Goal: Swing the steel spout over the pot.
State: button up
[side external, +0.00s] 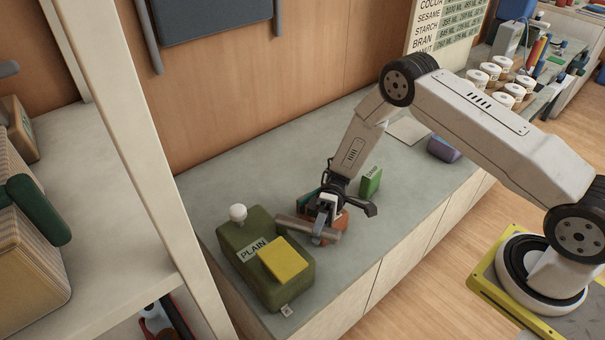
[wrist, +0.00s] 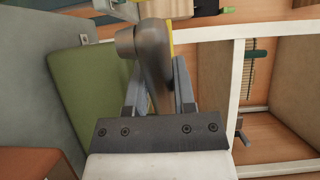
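The steel spout (side external: 296,224) is a grey metal tube, seen at the tip of my gripper (side external: 322,222) in the side view. In the wrist view the spout (wrist: 152,48) stands between the two fingers of my gripper (wrist: 158,75) and fills the gap between them, so the gripper looks shut on it. Its end bends to the left there. I cannot make out a pot for certain. An orange-brown body (side external: 342,222) lies partly hidden behind the gripper, and I cannot tell what it is.
A dark green block marked PLAIN (side external: 242,238), with a yellow slab (side external: 285,260) and a white knob (side external: 238,212), stands close left of the gripper. A small green box (side external: 371,182) stands behind right. A purple block (side external: 443,149) is farther right. A shelf post (side external: 150,170) rises at left.

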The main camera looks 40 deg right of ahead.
jog(key=o, duration=0.4)
jog(key=shift+d, duration=0.1)
jog(key=shift+v, duration=3.85)
